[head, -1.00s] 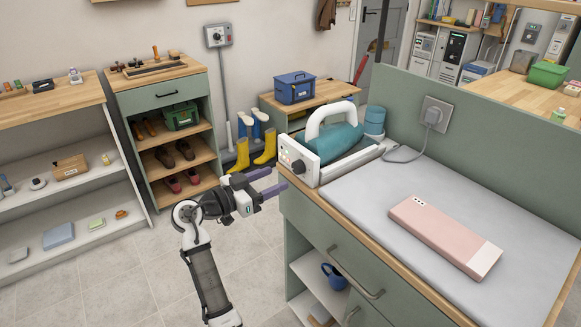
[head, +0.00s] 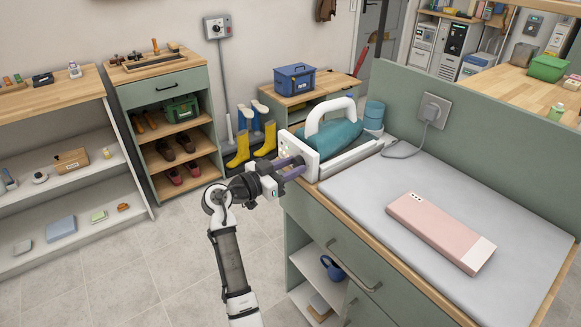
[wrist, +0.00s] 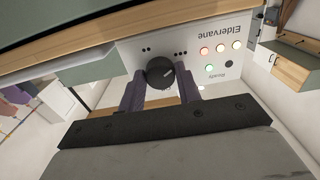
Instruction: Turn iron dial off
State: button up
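The teal iron (head: 338,133) with a white handle rests in its white station at the counter's left end. The station's front panel (head: 304,150) faces my gripper (head: 294,168). In the wrist view the panel (wrist: 190,52) appears upside down, with "Eldervane" and "Ready" lettering and several lit red, yellow and green lamps. The black dial (wrist: 160,72) has a pale pointer mark. My gripper's two purple fingers (wrist: 161,92) are open, one on each side of the dial, with narrow gaps seeming to show. The dial is hidden in the head view.
A pink-and-white box-like object (head: 442,232) lies on the grey counter pad (head: 360,185). A cord runs from the station to a wall socket (head: 436,110). The counter's wooden edge (head: 345,207) lies just beside my gripper. Open floor (head: 150,270) lies to the left.

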jog(key=shift+c, duration=1.2)
